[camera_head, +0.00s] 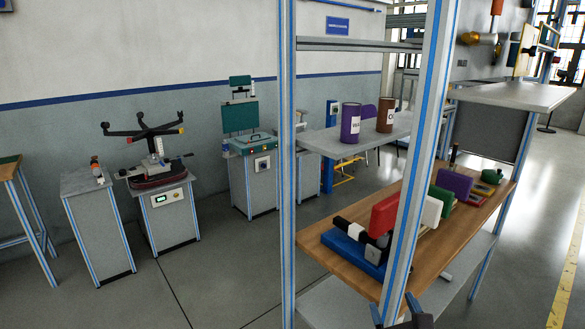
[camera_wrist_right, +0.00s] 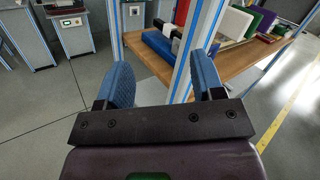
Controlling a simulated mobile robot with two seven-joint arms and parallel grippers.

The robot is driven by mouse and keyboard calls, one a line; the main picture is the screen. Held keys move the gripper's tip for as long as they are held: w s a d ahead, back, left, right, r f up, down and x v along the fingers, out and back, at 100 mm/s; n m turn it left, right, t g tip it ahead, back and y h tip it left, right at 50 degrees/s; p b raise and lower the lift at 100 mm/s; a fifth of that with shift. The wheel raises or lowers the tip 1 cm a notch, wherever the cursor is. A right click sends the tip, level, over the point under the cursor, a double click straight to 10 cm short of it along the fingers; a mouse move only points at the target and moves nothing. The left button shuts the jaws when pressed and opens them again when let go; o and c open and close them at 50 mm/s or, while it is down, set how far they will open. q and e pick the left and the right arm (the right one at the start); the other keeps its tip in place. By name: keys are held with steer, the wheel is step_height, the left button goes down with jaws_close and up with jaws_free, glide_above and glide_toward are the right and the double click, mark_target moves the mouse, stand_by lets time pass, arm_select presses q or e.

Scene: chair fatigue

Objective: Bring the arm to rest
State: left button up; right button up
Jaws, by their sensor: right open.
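My right gripper (camera_head: 402,315) shows only at the bottom edge of the head view, in front of the shelf frame's near post. In the right wrist view the right gripper (camera_wrist_right: 165,85) has its two blue pads wide apart with nothing between them. The near post of the frame stands beyond the gap between the pads. My left gripper is not in view.
A blue-framed rack (camera_head: 420,150) stands close ahead, with a wooden shelf (camera_head: 455,235) holding several coloured blocks. A chair-base test stand (camera_head: 168,205) is at left. Open floor (camera_head: 215,275) lies front left.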

steer(key=s+d+f+n+g, duration=0.2)
steer(key=s+f+n, duration=0.3)
steer(key=f+n, duration=0.3)
steer(key=s+d+f+n+g, duration=0.3)
steer(key=s+f+n, duration=0.3)
steer(key=n, duration=0.8)
steer(key=s+d+f+n+g+h, duration=0.1)
steer(key=s+f+n, duration=0.4)
steer(key=f+n, duration=0.5)
steer(key=shift+s+d+n+g, duration=0.25)
steer(key=shift+d+n+g, duration=0.25)
steer(key=shift+d+g, duration=0.35)
